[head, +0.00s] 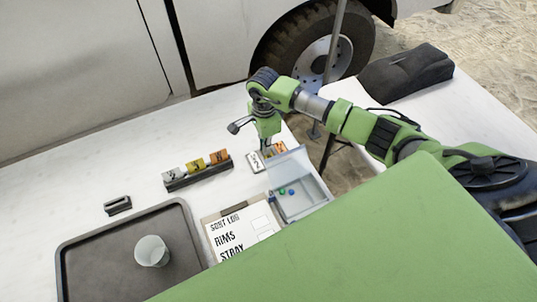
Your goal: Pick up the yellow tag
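The yellow tag (195,165) stands upright in the middle of a dark rack (199,177), between a grey-white tag (173,173) and an orange tag (219,156). My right gripper (264,144) points down to the right of the rack, apart from the yellow tag. It is above or at a small white card with dark marks (256,162) and an orange piece. Its fingers are too small and partly hidden to tell if they are open or shut. My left gripper is not in view.
An open grey box (303,207) with small blue and green pieces is right of the log sheet (236,231). A small black holder (118,205) lies left. A vehicle stands behind the table.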

